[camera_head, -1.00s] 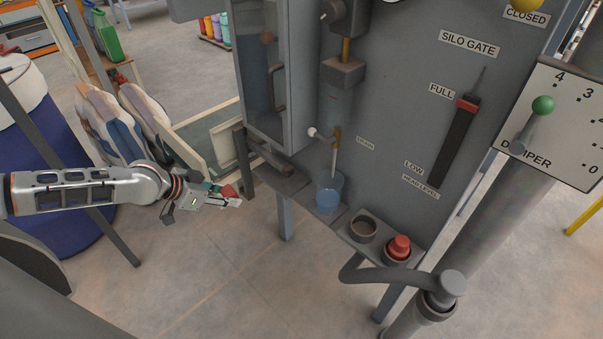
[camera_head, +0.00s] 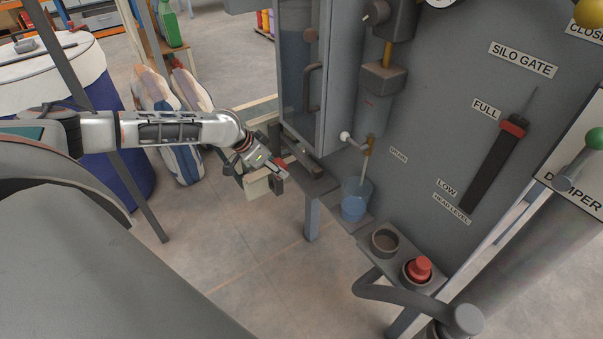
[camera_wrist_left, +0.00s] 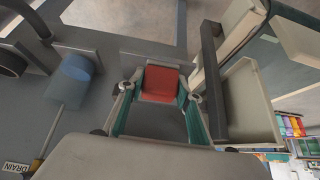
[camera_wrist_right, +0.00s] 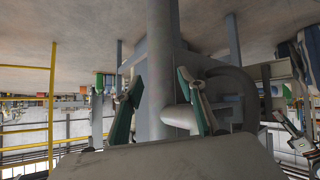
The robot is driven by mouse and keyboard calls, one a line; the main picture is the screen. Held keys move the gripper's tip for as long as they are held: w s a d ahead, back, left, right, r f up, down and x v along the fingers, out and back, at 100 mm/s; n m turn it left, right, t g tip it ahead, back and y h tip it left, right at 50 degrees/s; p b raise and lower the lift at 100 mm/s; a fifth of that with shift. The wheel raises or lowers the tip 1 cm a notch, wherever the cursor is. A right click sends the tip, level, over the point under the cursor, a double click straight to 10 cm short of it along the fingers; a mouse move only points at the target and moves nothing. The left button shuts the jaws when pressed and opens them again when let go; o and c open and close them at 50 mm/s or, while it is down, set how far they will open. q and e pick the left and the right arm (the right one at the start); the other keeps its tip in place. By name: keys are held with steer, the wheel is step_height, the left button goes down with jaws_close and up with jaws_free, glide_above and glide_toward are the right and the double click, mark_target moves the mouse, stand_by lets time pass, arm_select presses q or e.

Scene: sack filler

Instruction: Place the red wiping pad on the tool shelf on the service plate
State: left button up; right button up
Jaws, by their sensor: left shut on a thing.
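My left gripper (camera_head: 279,172) is shut on the red wiping pad (camera_wrist_left: 160,82), which sits between its two teal-lined fingers in the left wrist view. In the head view the gripper is at the left end of a grey ledge (camera_head: 318,183) below the glass-doored cabinet; only a bit of red shows at the fingertips. The left wrist view shows a grey plate (camera_wrist_left: 125,52) behind and beside the pad; I cannot tell whether they touch. My right gripper (camera_wrist_right: 162,88) is open and empty in its wrist view, and outside the head view.
A beaker of blue liquid (camera_head: 354,200) stands right of the gripper, under the drain tap. Beyond it are an empty ring holder (camera_head: 384,241) and a red-topped item (camera_head: 418,268). A dark bar (camera_wrist_left: 213,85) and beige box (camera_wrist_left: 250,100) stand close beside the left gripper.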

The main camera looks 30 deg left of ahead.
arm_select(q)
steer(key=w+d, duration=0.1)
steer(key=w, duration=0.1)
steer(key=w+d+f+b, duration=0.1)
steer(key=w, duration=0.2)
steer(key=w+d, duration=0.1)
steer(key=w, duration=0.1)
steer(key=shift+w+d+f, duration=0.1)
steer(key=shift+w+f, duration=0.05)
steer(key=shift+w, duration=0.2)
steer(key=shift+f+b, duration=0.4)
steer(key=shift+f, duration=0.1)
step_height(320, 180, down, 5)
steer(key=shift+r+b, duration=0.2)
steer(key=shift+b, duration=0.4)
steer(key=shift+w+f, duration=0.15)
steer(key=shift+w, duration=0.05)
steer(key=o, duration=1)
steer(key=shift+d, duration=0.1)
